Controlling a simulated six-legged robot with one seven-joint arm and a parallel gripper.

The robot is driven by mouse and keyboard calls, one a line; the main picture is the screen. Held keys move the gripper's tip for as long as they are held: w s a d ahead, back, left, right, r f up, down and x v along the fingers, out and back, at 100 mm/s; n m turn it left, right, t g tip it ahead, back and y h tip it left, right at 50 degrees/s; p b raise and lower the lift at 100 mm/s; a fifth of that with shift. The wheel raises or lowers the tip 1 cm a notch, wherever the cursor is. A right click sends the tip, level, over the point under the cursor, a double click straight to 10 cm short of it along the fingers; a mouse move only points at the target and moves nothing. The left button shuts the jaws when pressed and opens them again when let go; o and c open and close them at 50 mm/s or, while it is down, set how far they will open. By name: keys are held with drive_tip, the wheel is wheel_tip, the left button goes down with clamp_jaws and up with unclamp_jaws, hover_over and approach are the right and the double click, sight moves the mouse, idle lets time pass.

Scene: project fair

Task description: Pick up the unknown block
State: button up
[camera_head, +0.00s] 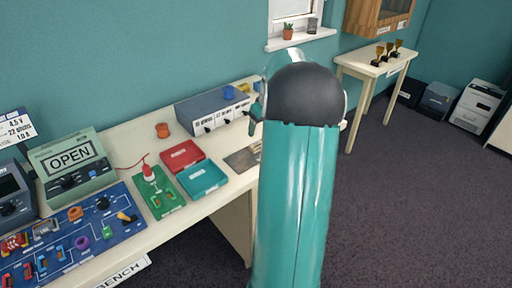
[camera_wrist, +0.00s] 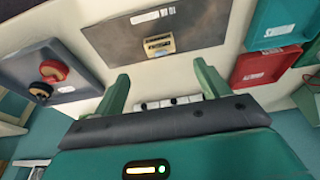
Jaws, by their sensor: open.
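A small tan block (camera_wrist: 159,45) with a dark stripe lies on a dark grey plate (camera_wrist: 112,42) in the wrist view. I take it to be the unknown block. In the head view the plate (camera_head: 238,161) lies on the bench, and the block (camera_head: 257,147) is mostly hidden behind my arm. My gripper (camera_wrist: 162,74) is open and empty, its two green fingers apart. In the wrist view the block shows beyond the fingertips, between their lines, and apart from them. My gripper's fingers are hidden in the head view.
A red tray (camera_head: 181,156) and a teal tray (camera_head: 203,178) stand left of the plate. A grey box with switches (camera_head: 207,112) stands behind them. An orange knob-like piece (camera_head: 162,130) lies farther left.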

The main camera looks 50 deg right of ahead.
sight(257, 145)
drive_tip(key=x, duration=0.9)
drive_tip(key=shift+w+f, duration=0.1)
drive_tip(key=shift+f, duration=0.25)
drive_tip(key=shift+c, duration=0.4)
drive_tip(key=c, duration=1)
